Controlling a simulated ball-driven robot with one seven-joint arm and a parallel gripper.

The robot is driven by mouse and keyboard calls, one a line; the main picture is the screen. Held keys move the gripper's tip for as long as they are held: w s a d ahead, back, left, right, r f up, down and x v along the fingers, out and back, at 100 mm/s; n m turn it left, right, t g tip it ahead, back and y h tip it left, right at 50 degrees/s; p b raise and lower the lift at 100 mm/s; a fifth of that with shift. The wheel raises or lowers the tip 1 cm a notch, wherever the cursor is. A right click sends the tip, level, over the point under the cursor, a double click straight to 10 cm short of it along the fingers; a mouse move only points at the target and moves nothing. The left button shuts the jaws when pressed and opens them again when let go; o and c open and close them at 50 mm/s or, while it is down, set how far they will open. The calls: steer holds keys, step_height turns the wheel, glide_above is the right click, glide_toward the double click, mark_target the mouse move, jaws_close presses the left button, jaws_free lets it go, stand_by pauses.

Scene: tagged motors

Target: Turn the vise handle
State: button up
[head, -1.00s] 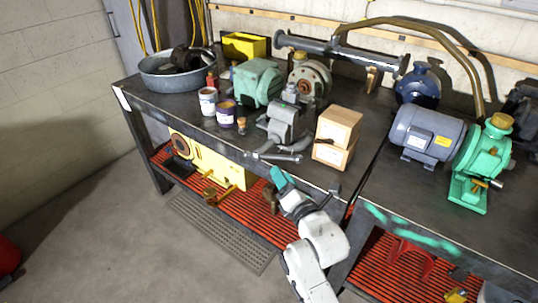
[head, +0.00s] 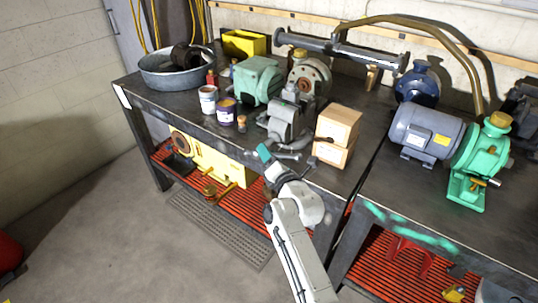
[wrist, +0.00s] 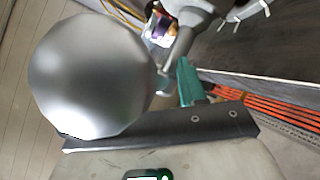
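The grey vise (head: 284,122) stands at the front edge of the left bench in the head view. Its handle (head: 290,156) sticks out low in front, partly hidden by my gripper. My gripper (head: 264,153) has teal fingertips and is at the left part of the handle; contact cannot be told. In the wrist view one teal finger (wrist: 188,82) shows beside a grey metal bar (wrist: 182,45). A large smooth grey ball (wrist: 92,76), apparently a handle knob close to the camera, fills the left and hides what lies behind it. The finger opening is not visible.
Two stacked wooden boxes (head: 337,137) stand right of the vise. Paint cans (head: 226,112) and a small bottle are to its left. A green motor (head: 257,80) is behind. The bench edge and red lower shelf (head: 240,205) are below my gripper.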

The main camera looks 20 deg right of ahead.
jaws_close()
stand_by(0.3)
